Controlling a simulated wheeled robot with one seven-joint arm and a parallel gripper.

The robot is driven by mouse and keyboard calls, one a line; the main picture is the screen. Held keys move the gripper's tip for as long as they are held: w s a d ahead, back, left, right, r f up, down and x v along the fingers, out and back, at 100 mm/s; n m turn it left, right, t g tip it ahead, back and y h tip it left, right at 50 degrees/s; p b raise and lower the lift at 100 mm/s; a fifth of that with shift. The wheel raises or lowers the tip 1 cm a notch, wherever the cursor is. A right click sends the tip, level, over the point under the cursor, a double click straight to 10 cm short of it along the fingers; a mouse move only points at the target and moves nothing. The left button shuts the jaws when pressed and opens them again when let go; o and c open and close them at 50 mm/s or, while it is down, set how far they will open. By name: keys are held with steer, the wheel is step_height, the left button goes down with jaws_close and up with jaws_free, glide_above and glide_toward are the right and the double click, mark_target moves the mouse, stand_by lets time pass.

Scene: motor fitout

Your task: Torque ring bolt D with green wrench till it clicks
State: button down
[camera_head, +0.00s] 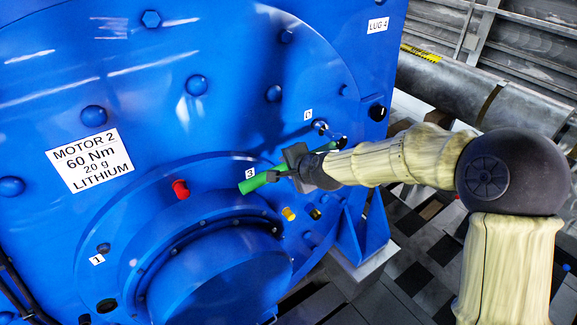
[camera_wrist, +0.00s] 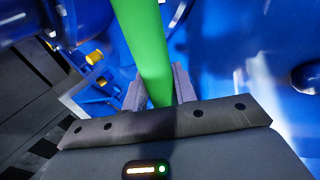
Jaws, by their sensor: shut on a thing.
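The green wrench (camera_head: 259,181) is held slantwise in front of the blue motor face in the head view. My gripper (camera_head: 298,168) is shut on its shaft. A short green stretch also shows on the upper right side of the gripper, near a small silver fitting (camera_head: 320,126) beside a label that looks like C. I cannot tell whether the wrench touches a bolt. In the wrist view the green shaft (camera_wrist: 146,45) runs up between the fingers of my gripper (camera_wrist: 158,88). I cannot make out a label D; the wrench's working end is not clear.
The blue motor (camera_head: 235,135) carries several bolt heads, a white MOTOR 2 label (camera_head: 90,160), a red cap (camera_head: 180,188) and a yellow fitting (camera_head: 288,213). The round blue hub (camera_head: 215,280) juts out below the wrench. A grey pipe (camera_head: 480,85) lies behind at right.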

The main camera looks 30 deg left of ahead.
steer(key=shift+w+a+r+p, duration=0.1)
steer(key=shift+w+a+p, duration=0.2)
steer(key=shift+a, duration=0.2)
steer(key=shift+w+a+p, duration=0.15)
steer(key=shift+a+p, duration=0.1)
steer(key=shift+a, duration=0.25)
steer(key=shift+r, duration=0.1)
steer(key=shift+r+m+g+p, duration=0.4)
steer(key=shift+r, duration=0.7)
steer(key=shift+r+y, duration=0.15)
steer(key=shift+y, duration=0.15)
steer(key=shift+w+d+r+m+g+p, duration=0.1)
steer(key=shift+w+r+m+g+p, duration=0.15)
steer(key=shift+r, duration=0.3)
steer(key=shift+d+r+m+g+p, duration=0.15)
steer(key=shift+r+g+p, duration=0.15)
steer(key=shift+r, duration=0.25)
steer(key=shift+a, duration=0.1)
steer(key=shift+r, duration=0.1)
steer(key=shift+w+r+m+g+y+p, duration=0.2)
steer(key=shift+r+g+p, duration=0.15)
steer(key=shift+r, duration=0.15)
steer(key=shift+w+r+m+g+y+p, duration=0.2)
steer(key=shift+r+p, duration=0.15)
steer(key=shift+r, duration=0.15)
steer(key=shift+r, duration=0.2)
